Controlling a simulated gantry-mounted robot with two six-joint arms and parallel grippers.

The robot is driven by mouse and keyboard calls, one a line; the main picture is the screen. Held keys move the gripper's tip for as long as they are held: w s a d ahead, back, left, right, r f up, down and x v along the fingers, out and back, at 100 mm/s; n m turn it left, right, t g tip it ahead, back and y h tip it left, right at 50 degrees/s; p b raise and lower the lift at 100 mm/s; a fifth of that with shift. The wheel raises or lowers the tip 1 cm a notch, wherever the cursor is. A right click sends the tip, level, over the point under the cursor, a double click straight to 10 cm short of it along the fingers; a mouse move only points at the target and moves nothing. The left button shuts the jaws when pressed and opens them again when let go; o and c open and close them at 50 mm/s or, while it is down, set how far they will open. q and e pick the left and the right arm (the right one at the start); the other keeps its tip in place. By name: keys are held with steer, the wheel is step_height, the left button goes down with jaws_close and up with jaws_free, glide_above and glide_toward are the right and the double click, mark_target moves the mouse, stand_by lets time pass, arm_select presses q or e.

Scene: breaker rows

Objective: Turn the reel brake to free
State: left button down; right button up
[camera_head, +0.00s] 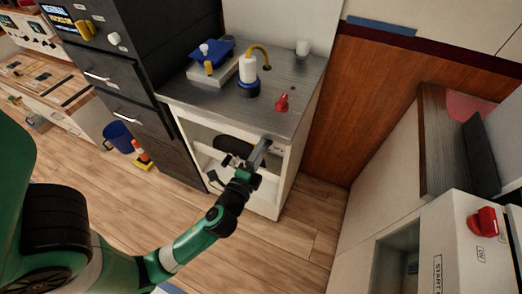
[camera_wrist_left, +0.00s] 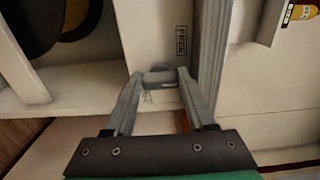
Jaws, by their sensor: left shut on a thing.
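My left gripper (camera_head: 250,160) reaches to the front of the cabinet under the metal counter. In the left wrist view my left gripper (camera_wrist_left: 158,82) has its fingers closed on a small grey piece (camera_wrist_left: 160,76), which looks like the reel brake's handle. A label that seems to read FREE (camera_wrist_left: 182,40) is on the pale panel just beyond the fingertips. A dark reel with a yellow ring (camera_wrist_left: 30,22) shows at the upper left of that view. The rest of the brake is hidden by the fingers. My right gripper is not in view.
A long grey bar (camera_wrist_left: 210,55) runs close beside the right finger. A blue bucket (camera_head: 118,135) and an orange cone (camera_head: 140,152) stand on the floor.

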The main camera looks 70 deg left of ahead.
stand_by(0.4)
arm_select(q)
steer(key=shift+c, duration=1.2)
jaws_free()
